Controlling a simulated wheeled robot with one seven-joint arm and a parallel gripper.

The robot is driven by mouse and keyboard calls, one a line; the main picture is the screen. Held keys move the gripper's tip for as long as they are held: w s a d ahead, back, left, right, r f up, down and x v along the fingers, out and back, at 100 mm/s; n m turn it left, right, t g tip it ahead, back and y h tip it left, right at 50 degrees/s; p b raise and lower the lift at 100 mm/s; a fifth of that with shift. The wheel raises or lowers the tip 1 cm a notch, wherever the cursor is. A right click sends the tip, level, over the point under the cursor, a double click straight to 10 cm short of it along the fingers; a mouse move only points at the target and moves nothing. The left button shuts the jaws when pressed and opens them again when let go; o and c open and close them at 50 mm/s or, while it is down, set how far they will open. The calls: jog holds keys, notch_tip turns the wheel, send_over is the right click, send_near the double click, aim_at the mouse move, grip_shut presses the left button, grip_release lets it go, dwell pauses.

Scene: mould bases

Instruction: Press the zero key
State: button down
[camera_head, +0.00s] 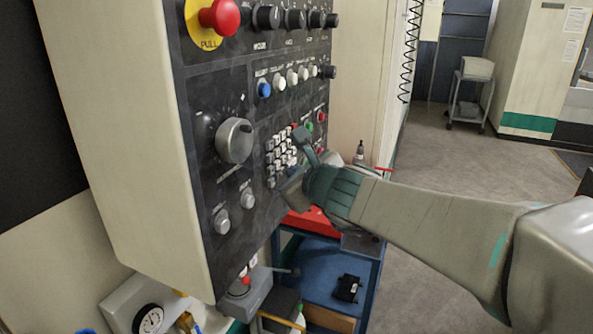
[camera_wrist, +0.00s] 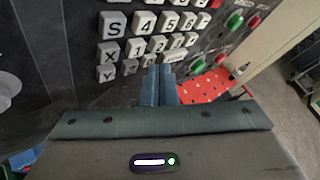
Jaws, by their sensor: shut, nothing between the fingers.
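The keypad (camera_head: 275,158) is a block of pale square keys on the dark control panel. In the wrist view it shows S, X and Y keys at the left and number keys beside them. The bottom row, with the Y key (camera_wrist: 106,73), has a pale key (camera_wrist: 130,67) and another (camera_wrist: 149,60) whose labels I cannot read clearly; I cannot tell which is zero. My gripper (camera_wrist: 161,70) is shut and empty, its fingertips just in front of the bottom row, partly covering it. I cannot tell whether they touch a key. In the head view my gripper (camera_head: 287,184) hides the keypad's lower right.
A large dial (camera_head: 235,140) and a red stop button (camera_head: 220,17) are on the panel left of and above the keypad. Green (camera_wrist: 235,20) and red (camera_wrist: 253,22) buttons lie right of it. A blue cart (camera_head: 315,272) stands below.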

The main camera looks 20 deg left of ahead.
jog(key=shift+d, duration=0.8)
jog(key=shift+p, duration=0.3)
jog(key=d, duration=0.1)
jog(key=d+p, duration=0.1)
jog(key=d, duration=0.3)
jog(key=shift+s, duration=0.25)
dwell(2.4)
jog(key=s+d+f+n+g+h, duration=0.2)
jog(key=s+d+f+n, duration=0.3)
jog(key=d, duration=0.4)
jog(key=s+d+f+n+g+h, duration=0.3)
jog(key=s+d+f+n, duration=0.3)
jog(key=d+n, duration=0.3)
jog(key=s+d+f+n+g+h, duration=0.3)
jog(key=s+d+f+n+h, duration=0.1)
jog(key=d, duration=0.5)
jog(key=s+f+n, duration=0.1)
jog(key=s+n, duration=0.1)
jog(key=n, duration=0.1)
jog(key=shift+s+d+f+n+h, duration=0.3)
jog(key=shift+s+f+n+h, duration=0.05)
jog(key=shift+s+n+h, duration=0.05)
